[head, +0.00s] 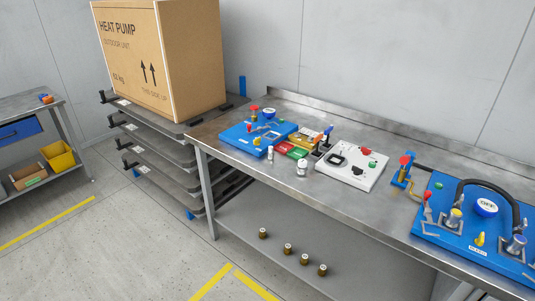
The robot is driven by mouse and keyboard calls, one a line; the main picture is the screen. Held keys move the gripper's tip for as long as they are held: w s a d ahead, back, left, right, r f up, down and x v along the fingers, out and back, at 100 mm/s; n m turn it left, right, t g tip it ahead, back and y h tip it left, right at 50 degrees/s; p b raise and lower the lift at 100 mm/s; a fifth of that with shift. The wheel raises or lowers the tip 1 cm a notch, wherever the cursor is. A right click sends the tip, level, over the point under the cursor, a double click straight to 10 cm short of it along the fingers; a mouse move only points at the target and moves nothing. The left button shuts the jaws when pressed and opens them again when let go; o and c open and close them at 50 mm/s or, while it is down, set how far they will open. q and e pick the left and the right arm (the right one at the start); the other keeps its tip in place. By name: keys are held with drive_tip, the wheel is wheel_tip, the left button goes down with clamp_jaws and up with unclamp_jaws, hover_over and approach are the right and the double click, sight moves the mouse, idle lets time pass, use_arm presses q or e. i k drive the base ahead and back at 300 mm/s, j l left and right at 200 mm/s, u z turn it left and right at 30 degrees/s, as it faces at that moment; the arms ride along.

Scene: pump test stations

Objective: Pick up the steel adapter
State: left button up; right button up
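I cannot single out the steel adapter with certainty at this size. A small pale, silvery cylinder (302,169) stands upright on the steel workbench (225,140), in front of the white panel. A thinner pale piece (270,154) stands to its left, by the blue board. Neither of my grippers is in view, and nothing touches these pieces.
A blue board (237,135) with fittings, a white panel (369,178) and a larger blue pump board (455,249) occupy the bench. Several brass-coloured pieces (288,249) stand on its lower shelf. A big heat pump box (190,60) sits on a rack. The floor is clear.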

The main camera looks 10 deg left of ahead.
sight(302, 167)
drive_tip(key=i+z, duration=0.25)
drive_tip(key=i, duration=0.85)
